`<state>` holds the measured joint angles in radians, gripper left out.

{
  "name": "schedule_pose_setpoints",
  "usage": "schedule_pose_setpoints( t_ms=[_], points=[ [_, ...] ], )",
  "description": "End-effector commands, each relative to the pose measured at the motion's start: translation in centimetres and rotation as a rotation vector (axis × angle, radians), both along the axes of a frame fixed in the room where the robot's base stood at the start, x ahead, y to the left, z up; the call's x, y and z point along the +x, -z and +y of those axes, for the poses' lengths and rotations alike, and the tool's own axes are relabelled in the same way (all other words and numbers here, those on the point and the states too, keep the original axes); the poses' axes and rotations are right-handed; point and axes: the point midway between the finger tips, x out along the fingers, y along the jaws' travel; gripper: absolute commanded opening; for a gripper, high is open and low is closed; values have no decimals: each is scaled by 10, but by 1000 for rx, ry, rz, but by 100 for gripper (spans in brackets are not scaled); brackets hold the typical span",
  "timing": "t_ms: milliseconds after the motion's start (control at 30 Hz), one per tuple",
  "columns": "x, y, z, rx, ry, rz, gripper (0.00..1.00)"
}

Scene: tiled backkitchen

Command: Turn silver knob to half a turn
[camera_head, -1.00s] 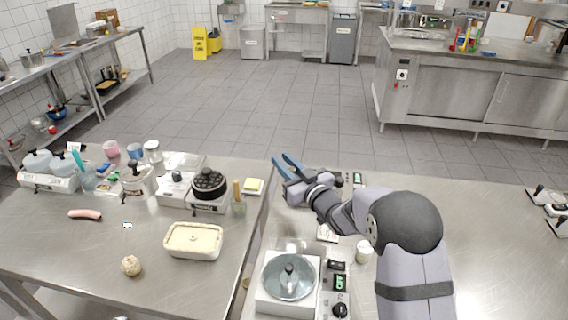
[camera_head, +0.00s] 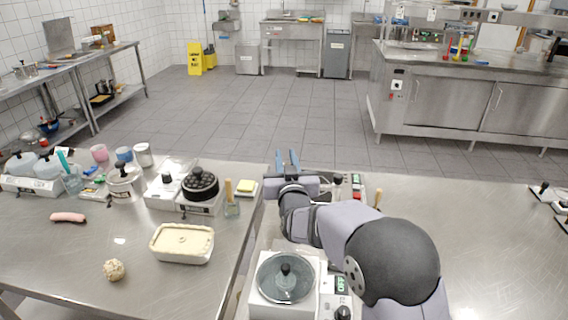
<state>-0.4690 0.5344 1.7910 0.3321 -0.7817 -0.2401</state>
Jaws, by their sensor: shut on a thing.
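My gripper (camera_head: 288,158), with two blue fingers, is at the far edge of the right-hand steel table, fingers pointing away from me. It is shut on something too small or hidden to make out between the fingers. I cannot pick out a silver knob; my gripper and arm cover part of the devices there. Just right of my gripper is a device with a control panel (camera_head: 356,186). A nearer white hot plate (camera_head: 262,306) carries a round dish with a black-knobbed lid (camera_head: 285,283); a dark dial (camera_head: 343,313) is on its panel.
On the left table (camera_head: 110,255) stand a cream tub (camera_head: 182,243), a black round pan (camera_head: 201,184), a steel pot (camera_head: 125,180) and glassware. A narrow gap separates the two tables. The right table's surface (camera_head: 470,240) is mostly clear right of my arm.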

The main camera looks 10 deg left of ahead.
Motion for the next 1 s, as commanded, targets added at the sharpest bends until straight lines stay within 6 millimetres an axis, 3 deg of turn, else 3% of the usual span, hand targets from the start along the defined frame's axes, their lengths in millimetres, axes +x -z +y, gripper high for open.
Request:
schedule_pose_setpoints(
  t_ms=[600,633,700,1000],
  points=[
    [0,-1,-2,1,43,-2,0],
    [0,-1,-2,2,43,-3,25],
    [0,-1,-2,2,42,-3,39],
    [0,-1,-2,0,42,-1,39]
  ],
)
